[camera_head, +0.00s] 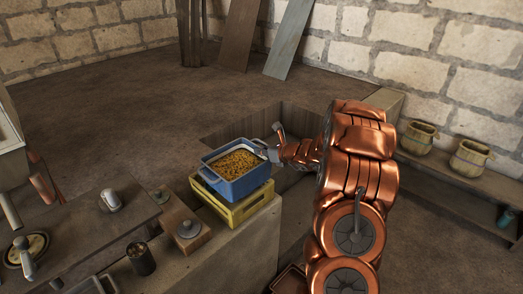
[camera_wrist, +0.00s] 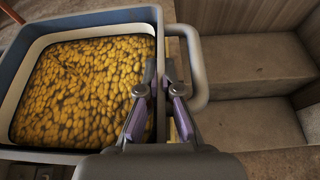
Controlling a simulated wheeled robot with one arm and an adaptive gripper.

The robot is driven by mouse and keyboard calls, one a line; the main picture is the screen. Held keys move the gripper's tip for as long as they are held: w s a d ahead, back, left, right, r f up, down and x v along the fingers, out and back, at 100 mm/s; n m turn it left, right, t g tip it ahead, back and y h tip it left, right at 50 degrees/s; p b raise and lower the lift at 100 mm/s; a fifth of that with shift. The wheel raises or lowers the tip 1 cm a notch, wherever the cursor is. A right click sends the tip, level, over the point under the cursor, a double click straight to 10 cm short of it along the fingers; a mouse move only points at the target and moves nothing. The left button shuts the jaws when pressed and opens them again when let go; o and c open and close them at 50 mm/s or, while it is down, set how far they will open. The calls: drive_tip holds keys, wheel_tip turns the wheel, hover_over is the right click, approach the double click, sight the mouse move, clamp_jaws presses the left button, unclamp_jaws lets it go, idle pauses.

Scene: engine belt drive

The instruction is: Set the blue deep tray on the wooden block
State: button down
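The blue deep tray (camera_head: 231,190) is filled with small yellow-brown pieces. It stands upright on a yellow crate (camera_head: 246,207) at the corner of the counter. My gripper (camera_head: 268,153) is at the tray's right side. In the wrist view my gripper (camera_wrist: 160,85) has one finger inside the tray (camera_wrist: 82,20) and one between its wall and the grey side handle (camera_wrist: 198,65). The tray's rim lies between the fingers; whether they press on it is unclear.
A dark metal cup (camera_head: 141,259) and a grey rounded object (camera_head: 111,200) stand on the counter to the left. Two woven pots (camera_head: 417,138) (camera_head: 470,157) stand on a shelf at right.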

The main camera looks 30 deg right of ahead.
drive_tip(key=shift+f, duration=0.1)
idle(0.3)
drive_tip(key=c, duration=1.8)
unclamp_jaws()
drive_tip(key=shift+d, duration=0.1)
drive_tip(key=o, duration=0.5)
drive_tip(key=b+v, duration=0.2)
drive_tip(key=v, duration=1)
